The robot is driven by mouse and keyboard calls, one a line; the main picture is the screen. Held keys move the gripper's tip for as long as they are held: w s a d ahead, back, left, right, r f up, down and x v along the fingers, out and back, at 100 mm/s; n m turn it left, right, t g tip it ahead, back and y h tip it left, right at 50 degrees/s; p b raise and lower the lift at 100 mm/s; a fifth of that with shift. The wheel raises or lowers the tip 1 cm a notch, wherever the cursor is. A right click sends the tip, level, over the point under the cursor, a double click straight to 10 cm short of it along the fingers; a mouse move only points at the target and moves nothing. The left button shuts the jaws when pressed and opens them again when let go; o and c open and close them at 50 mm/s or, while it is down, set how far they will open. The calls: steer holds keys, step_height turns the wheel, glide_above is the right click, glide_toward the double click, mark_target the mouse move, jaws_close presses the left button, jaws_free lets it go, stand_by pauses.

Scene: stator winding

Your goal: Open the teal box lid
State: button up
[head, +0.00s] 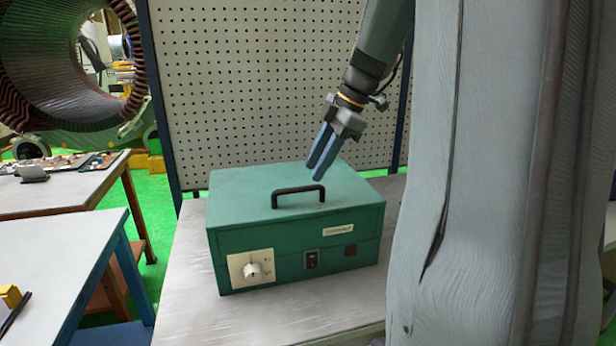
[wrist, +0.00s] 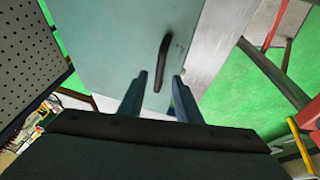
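The teal box (head: 290,247) stands on a grey metal table, and its lid (head: 245,187) lies flat and closed. A black handle (head: 298,191) rises from the lid near its front edge. A knob on a pale plate, a black switch and a small label are on the front face. My gripper (head: 316,173) is above the lid, just behind and right of the handle, with blue fingers pointing down. In the wrist view the fingers (wrist: 160,80) are apart with nothing between them, and the handle (wrist: 162,62) shows beyond their tips, not touching.
The grey metal table (head: 185,305) has free room left of and in front of the box. A perforated panel (head: 270,80) stands behind it. Worktables (head: 60,270) are at the left, with a large stator ring (head: 70,60) behind them.

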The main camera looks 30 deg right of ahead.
mark_target(309, 189)
steer(key=shift+p+x, duration=0.55)
steer(key=shift+x, duration=1.9)
jaws_close()
